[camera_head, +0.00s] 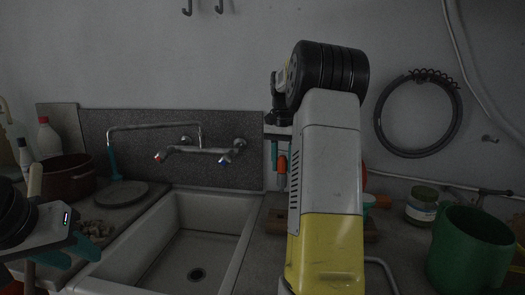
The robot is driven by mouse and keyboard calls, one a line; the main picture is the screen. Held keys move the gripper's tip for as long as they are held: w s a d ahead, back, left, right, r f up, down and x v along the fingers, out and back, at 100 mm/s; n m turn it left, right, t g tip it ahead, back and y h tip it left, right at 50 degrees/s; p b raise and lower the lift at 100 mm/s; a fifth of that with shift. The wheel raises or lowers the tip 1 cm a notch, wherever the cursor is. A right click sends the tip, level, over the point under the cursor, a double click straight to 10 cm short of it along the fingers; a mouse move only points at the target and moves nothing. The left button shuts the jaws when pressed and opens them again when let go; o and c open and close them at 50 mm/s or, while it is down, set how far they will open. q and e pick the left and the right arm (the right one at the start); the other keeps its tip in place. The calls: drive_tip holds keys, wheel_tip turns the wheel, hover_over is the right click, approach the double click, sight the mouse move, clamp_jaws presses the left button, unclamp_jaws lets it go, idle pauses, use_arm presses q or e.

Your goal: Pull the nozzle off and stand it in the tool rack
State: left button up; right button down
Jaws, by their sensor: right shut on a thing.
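My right gripper (278,155) is partly hidden behind my own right arm, over the counter right of the sink. Its teal finger is beside an orange piece, and it is shut on this orange piece (282,164). I cannot tell for sure whether this is the nozzle. A wooden block (275,225), possibly the tool rack, shows low behind my arm, which hides most of it. My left gripper (78,256) is at the lower left with its teal fingers spread, with no held thing visible. A teal tube (113,164) is at the left end of the tap spout (150,126).
The white sink (165,215) is empty. A dark round lid (120,194), a brown pot (68,176) and a white bottle (47,137) stand left. A green bucket (470,255) and a jar (421,205) stand right. A coiled hose (380,125) hangs on the wall.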

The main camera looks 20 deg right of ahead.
sight(282, 188)
drive_tip(key=shift+s+a+f, duration=0.1)
drive_tip(key=shift+f, duration=3.5)
drive_tip(key=c, duration=1.5)
unclamp_jaws()
drive_tip(key=shift+f, duration=0.2)
clamp_jaws()
drive_tip(key=shift+f, duration=1.75)
drive_tip(key=o, duration=0.6)
unclamp_jaws()
drive_tip(key=shift+r, duration=3)
